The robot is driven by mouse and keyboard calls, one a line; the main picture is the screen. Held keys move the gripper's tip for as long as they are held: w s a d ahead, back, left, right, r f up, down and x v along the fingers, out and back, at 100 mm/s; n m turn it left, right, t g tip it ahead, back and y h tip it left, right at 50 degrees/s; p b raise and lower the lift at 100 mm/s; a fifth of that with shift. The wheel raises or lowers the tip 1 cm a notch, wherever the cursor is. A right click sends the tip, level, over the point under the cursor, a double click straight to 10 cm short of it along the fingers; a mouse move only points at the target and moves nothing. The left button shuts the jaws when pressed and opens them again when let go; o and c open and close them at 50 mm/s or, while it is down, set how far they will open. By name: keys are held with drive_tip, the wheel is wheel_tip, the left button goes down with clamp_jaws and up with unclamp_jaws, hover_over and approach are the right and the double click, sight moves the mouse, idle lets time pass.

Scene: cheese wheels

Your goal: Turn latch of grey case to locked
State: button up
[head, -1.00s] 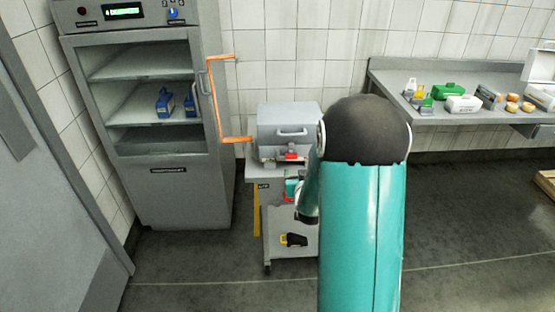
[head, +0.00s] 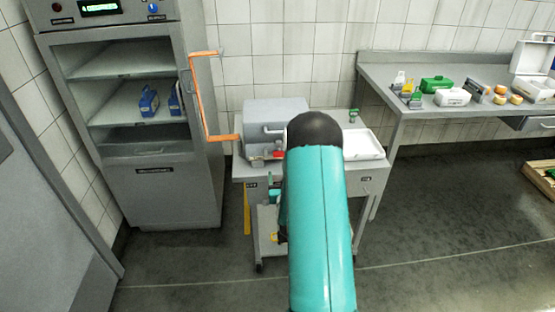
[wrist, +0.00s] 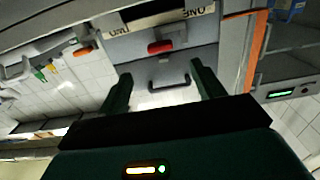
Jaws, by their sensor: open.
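The grey case (head: 272,112) stands on a grey wheeled cart (head: 368,174), with its handle at the front. Its red latch (head: 279,155) shows low on the front, partly behind my arm. In the wrist view the case (wrist: 205,57) appears turned over, with the red latch (wrist: 160,47) lying across and a dark handle (wrist: 170,86) below it. A pale lettered strip (wrist: 160,20) is beyond the latch. My gripper (wrist: 160,70) is open, its green fingers on either side of the latch and handle in the picture. Nothing is between the fingers; contact is not visible.
An orange bar handle (head: 205,100) sticks out from the grey cabinet (head: 160,190), left of the case. A white tray (head: 362,146) lies on the cart's right. A bench (head: 385,75) with boxes and cheeses stands at right. The floor in front is clear.

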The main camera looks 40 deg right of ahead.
sight(275, 155)
drive_tip(key=x, duration=1)
drive_tip(key=shift+w+d+f, duration=0.1)
drive_tip(key=shift+w, duration=0.05)
drive_tip(key=shift+c, duration=0.2)
drive_tip(key=c, duration=1)
